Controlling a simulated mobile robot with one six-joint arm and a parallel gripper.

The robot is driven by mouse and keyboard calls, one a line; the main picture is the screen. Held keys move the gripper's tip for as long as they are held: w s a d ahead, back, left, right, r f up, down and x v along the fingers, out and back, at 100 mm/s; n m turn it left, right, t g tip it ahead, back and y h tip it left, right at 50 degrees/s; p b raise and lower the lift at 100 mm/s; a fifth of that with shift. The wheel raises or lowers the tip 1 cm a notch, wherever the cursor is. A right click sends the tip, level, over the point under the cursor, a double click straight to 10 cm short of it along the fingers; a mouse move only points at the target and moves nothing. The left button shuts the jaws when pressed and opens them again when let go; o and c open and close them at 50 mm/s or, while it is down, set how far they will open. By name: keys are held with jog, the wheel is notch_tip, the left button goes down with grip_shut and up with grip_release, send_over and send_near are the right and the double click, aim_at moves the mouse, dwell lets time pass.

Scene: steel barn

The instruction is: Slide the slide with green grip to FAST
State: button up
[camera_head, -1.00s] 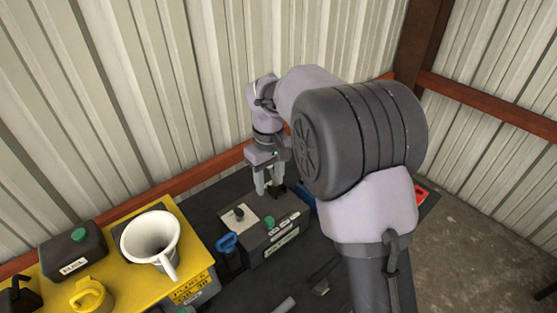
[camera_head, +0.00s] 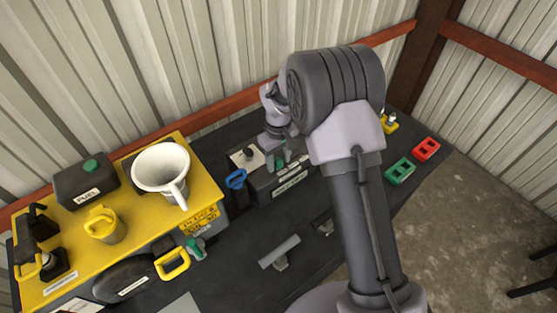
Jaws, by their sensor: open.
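A dark control box (camera_head: 268,192) with white label strips stands on the dark bench. A small green grip (camera_head: 279,164) shows on its top, partly hidden by my gripper. I cannot read its marks, so FAST is not legible. My gripper (camera_head: 279,155) is open and points down at the green grip, close above or around it. I cannot tell whether the fingers touch it. My arm hides the box's right side. Another green-topped part (camera_head: 196,248) sits low at the yellow stand's front.
A white plate with a dark knob (camera_head: 246,157) and a blue handle (camera_head: 236,179) are left of the grip. A yellow stand (camera_head: 110,246) holds a white funnel (camera_head: 161,168) and a fuel can (camera_head: 86,182). Green (camera_head: 400,171) and red (camera_head: 427,149) blocks lie right. The wall is close behind.

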grip_shut()
dwell(1.4)
